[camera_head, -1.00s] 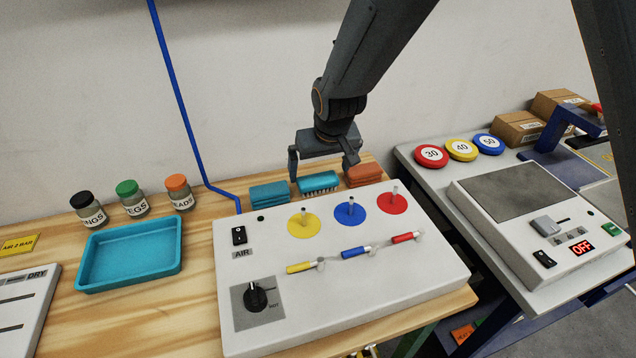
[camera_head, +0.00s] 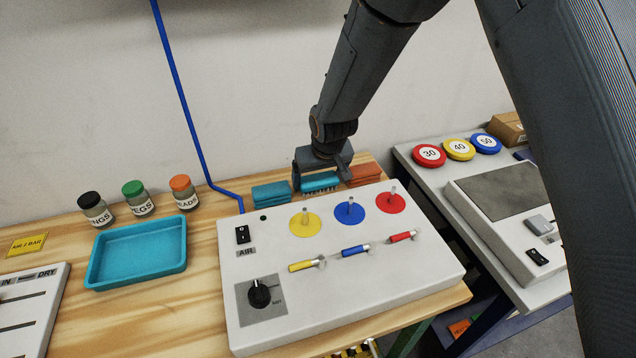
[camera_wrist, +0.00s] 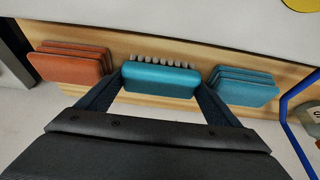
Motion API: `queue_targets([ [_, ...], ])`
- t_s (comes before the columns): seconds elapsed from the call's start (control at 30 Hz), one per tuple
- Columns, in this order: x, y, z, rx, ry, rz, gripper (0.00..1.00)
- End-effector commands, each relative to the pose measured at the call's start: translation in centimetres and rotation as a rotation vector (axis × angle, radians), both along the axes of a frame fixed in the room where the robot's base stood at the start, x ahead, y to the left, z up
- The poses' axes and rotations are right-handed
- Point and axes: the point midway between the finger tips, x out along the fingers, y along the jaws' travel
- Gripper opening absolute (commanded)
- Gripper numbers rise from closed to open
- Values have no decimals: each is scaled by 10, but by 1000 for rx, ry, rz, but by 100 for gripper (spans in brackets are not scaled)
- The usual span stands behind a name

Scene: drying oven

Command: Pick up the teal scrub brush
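The teal scrub brush (camera_wrist: 160,79) lies on the wooden bench with its pale bristles to one side. In the wrist view it sits between the two fingers of my gripper (camera_wrist: 160,92), which are spread apart at its two ends. In the head view the brush (camera_head: 320,185) is partly hidden behind my gripper (camera_head: 321,184), which is lowered around it. Whether the fingers touch the brush ends I cannot tell.
A stack of teal pads (camera_wrist: 243,86) and a stack of orange pads (camera_wrist: 75,63) stand close on either side of the brush. The white control panel (camera_head: 380,290) with pegs is in front. A teal tray (camera_head: 140,285) and jars (camera_head: 140,200) are at left.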

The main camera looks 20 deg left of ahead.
Motion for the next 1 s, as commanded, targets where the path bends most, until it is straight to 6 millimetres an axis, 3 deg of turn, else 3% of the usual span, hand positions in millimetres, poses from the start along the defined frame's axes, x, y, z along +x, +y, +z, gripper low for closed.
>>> queue_targets([
  [0.03,0,0,0,0,0,0,70],
  [0.1,0,0,0,0,0,0,59],
  [0.47,1,1,11,2,-3,1,58],
  [1.0,1,0,92,1,-2,0,58],
])
